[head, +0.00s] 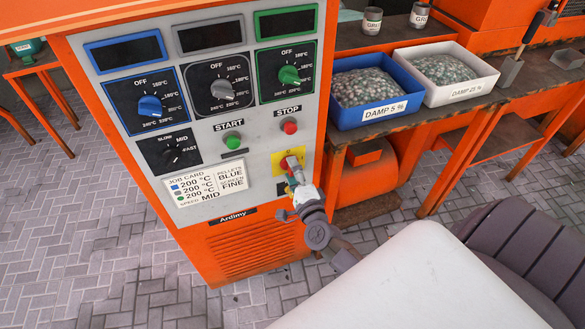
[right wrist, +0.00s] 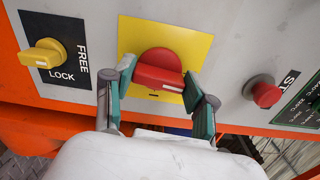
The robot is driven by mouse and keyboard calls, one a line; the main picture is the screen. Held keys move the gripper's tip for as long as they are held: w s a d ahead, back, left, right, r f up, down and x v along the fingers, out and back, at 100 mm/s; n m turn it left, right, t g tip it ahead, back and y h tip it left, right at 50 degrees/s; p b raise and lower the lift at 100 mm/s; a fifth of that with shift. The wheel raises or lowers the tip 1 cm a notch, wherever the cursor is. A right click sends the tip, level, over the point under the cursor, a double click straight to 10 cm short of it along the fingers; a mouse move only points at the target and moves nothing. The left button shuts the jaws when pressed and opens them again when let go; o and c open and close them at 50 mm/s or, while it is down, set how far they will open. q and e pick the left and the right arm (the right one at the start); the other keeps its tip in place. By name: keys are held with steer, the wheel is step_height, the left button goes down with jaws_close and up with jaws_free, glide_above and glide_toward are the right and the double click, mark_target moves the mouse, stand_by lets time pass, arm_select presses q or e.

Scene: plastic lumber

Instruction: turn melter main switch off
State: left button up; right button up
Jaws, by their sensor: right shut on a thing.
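The melter main switch (right wrist: 158,62) is a red rotary knob on a yellow square plate (right wrist: 204,45), in the middle of the right wrist view. Its raised handle lies nearly crosswise there, and a small black mark shows on the plate below it. In the head view the yellow plate (head: 278,160) is low on the right of the grey melter panel. My right gripper (right wrist: 158,80) is shut on the red switch, one finger on each side of its handle. It also shows in the head view (head: 295,172), partly covering the switch. My left gripper is not in view.
A red STOP button (right wrist: 264,92) and a yellow LOCK/FREE knob (right wrist: 42,57) flank the switch. The green START button (head: 233,142) and temperature dials are higher on the panel. A blue tray (head: 345,117) and white tray (head: 471,91) of pellets stand on the bench right.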

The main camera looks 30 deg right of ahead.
steer(key=shift+n, duration=0.6)
steer(key=o, duration=1.2)
steer(key=shift+c, duration=0.2)
steer(key=v, duration=1.2)
steer(key=shift+a, duration=0.1)
